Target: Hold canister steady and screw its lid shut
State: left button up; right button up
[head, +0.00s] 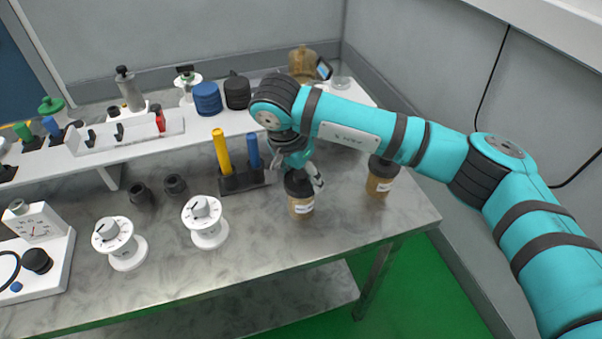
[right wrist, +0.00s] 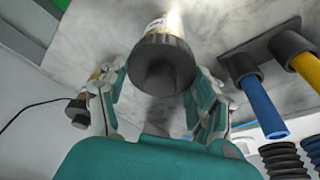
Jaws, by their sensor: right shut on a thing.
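A canister (head: 301,208) with a tan body, a white label and a black lid (head: 297,184) stands upright on the grey bench. My right gripper (head: 301,178) comes down over it from above and is shut on the lid, one finger on each side. In the right wrist view the lid (right wrist: 160,68) sits between the fingers, with part of the labelled body (right wrist: 166,24) beyond it. The lid appears to be on the canister; how tightly it is screwed cannot be told. My left gripper is not in view.
A second tan canister with a black lid (head: 381,176) stands to the right. A black holder (head: 242,181) with a yellow and a blue handle is close on the left. White dial units (head: 207,222) stand further left. A raised shelf (head: 210,126) with bottles runs behind.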

jog(key=shift+f, duration=0.2)
jog(key=o, duration=1)
jog(key=shift+r, duration=0.1)
jog(key=v, duration=1.1)
jog(key=shift+s+r, duration=0.1)
jog(key=shift+r, duration=0.3)
